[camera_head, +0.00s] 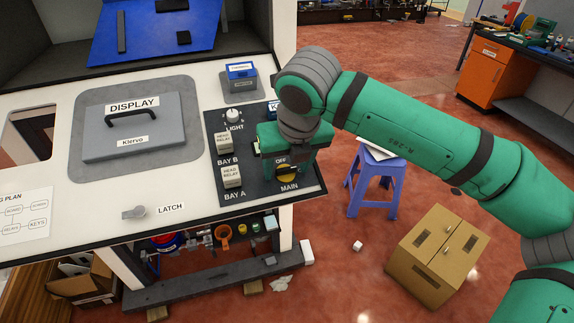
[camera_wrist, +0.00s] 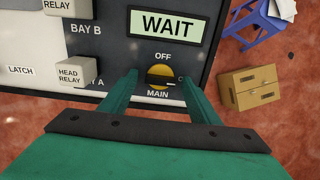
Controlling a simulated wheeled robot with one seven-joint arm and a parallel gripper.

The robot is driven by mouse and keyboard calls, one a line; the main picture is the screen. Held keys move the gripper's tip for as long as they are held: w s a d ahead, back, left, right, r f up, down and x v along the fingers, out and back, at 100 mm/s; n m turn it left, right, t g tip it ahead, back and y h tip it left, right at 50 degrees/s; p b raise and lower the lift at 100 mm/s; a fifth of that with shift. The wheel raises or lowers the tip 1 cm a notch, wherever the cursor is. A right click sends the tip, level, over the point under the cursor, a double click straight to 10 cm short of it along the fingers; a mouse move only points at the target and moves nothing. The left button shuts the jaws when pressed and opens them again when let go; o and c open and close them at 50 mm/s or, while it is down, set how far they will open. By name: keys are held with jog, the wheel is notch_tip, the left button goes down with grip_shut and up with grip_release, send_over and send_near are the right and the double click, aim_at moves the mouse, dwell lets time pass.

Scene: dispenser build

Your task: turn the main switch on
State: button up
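The main switch (camera_head: 287,174) is a yellow round knob with a dark bar handle, low on the dark control panel. It also shows in the wrist view (camera_wrist: 158,93), with OFF printed above it and MAIN below. Its bar lies roughly crosswise there. A letter at its right is mostly hidden by a finger, so I cannot read that label. My gripper (camera_wrist: 158,76) is open, with one green finger on each side of the knob. I cannot tell whether the fingers touch it. In the head view my gripper (camera_head: 288,163) covers part of the panel above the switch.
A screen reading WAIT (camera_wrist: 166,25) is above the switch. Head relay blocks at bay A (camera_head: 231,177) and bay B (camera_head: 223,144) and a light knob (camera_head: 233,116) share the panel. A cardboard box (camera_head: 437,255) and blue stool (camera_head: 376,184) stand on the floor to the right.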

jog(key=v, duration=1.1)
